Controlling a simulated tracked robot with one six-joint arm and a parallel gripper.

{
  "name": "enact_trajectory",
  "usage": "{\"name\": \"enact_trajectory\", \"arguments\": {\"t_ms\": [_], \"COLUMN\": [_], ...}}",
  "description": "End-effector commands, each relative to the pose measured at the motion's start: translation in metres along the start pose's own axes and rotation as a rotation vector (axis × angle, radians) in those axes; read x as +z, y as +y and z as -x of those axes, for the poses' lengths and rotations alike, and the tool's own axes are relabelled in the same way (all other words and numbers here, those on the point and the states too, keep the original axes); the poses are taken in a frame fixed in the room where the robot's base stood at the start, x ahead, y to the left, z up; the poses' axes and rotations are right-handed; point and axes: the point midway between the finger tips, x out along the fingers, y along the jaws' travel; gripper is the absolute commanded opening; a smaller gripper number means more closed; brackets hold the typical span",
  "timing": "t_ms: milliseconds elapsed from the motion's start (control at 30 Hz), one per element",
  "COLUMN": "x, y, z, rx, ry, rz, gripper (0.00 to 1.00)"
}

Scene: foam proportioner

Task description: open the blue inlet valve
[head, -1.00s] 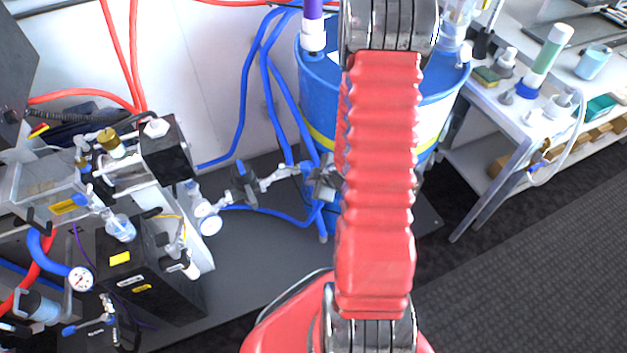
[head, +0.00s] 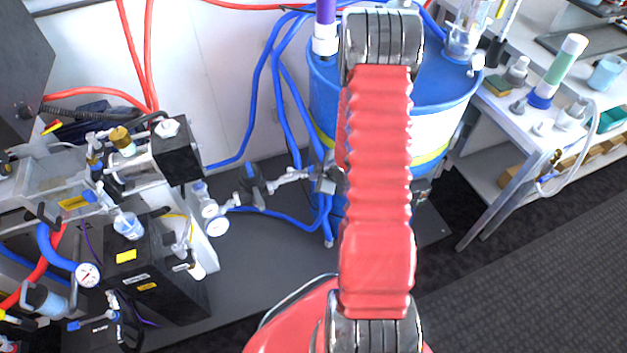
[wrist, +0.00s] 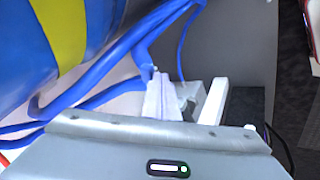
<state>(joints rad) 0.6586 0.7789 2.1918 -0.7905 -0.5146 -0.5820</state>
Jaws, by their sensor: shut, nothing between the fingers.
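I cannot tell for sure which part is the blue inlet valve. A metal fitting with a dark upright part (head: 254,186) sits on the line between the blue drum (head: 440,86) and the pump unit. A small blue lever (head: 73,326) shows at the lower left. In the head view my red arm hides the gripper and part of the drum.
The pump unit has a black block (head: 176,152), a black box (head: 150,270) and a round gauge (head: 88,275). A white bench (head: 500,130) with bottles stands right of the drum. The dark floor (head: 530,270) at the lower right is clear.

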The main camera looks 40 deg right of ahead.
Motion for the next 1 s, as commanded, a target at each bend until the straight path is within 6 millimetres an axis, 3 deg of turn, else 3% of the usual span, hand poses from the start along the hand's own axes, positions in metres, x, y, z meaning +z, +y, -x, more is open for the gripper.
{"name": "enact_trajectory", "arguments": {"t_ms": [267,633,1000], "x": [0.001,0.007,0.008], "y": [0.002,0.038,0.046], "z": [0.0,-0.016,-0.019], "rx": [0.001,0.002,0.006], "ry": [0.0,0.0,-0.001], "rz": [0.0,0.001,-0.004], "gripper": [0.0,0.0,0.0]}}
